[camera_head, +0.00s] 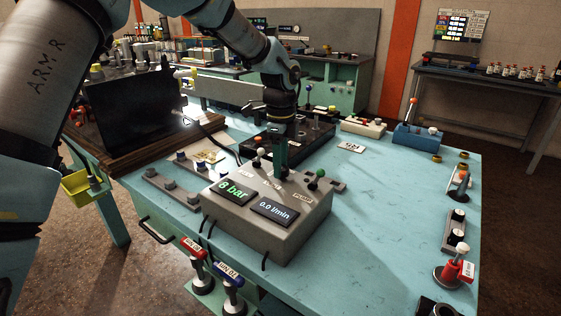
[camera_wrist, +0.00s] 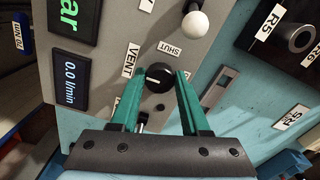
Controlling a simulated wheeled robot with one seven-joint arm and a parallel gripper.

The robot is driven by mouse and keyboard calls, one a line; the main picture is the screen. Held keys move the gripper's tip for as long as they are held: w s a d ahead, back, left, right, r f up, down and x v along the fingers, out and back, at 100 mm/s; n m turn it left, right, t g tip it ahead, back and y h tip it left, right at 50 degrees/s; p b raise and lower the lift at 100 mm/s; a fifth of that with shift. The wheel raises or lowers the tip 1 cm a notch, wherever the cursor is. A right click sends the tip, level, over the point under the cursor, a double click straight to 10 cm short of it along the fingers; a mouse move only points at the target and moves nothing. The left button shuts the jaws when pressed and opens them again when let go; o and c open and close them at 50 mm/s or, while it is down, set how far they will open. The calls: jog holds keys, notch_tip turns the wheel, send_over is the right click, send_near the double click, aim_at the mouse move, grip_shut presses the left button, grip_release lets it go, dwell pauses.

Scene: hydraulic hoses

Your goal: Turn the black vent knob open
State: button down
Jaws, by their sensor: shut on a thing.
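The black vent knob (camera_wrist: 158,77) sits on the grey control box (camera_head: 240,222), between the "VENT" label (camera_wrist: 131,60) and the "SHUT" label (camera_wrist: 169,48). A white mark shows on the knob's face, toward its left side in the wrist view. My gripper (camera_wrist: 158,80) has its two green fingers on either side of the knob, shut on it. In the head view my gripper (camera_head: 282,168) reaches down to the top of the box, and the knob is hard to make out there. Another label left of the fingers is partly hidden.
The box has a display reading 8 bar (camera_head: 233,191) and one reading 0.0 l/min (camera_head: 274,210). A white-ball lever (camera_wrist: 195,24) stands close to the knob, and a green-ball lever (camera_head: 319,173) is to the right. The blue tabletop (camera_head: 385,200) is mostly clear at right.

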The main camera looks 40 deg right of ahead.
dwell(0.3)
jog(key=shift+c, duration=1.9)
grip_release()
notch_tip(320, 180, up, 11)
jog(key=b, duration=0.3)
jog(key=shift+f, duration=0.1)
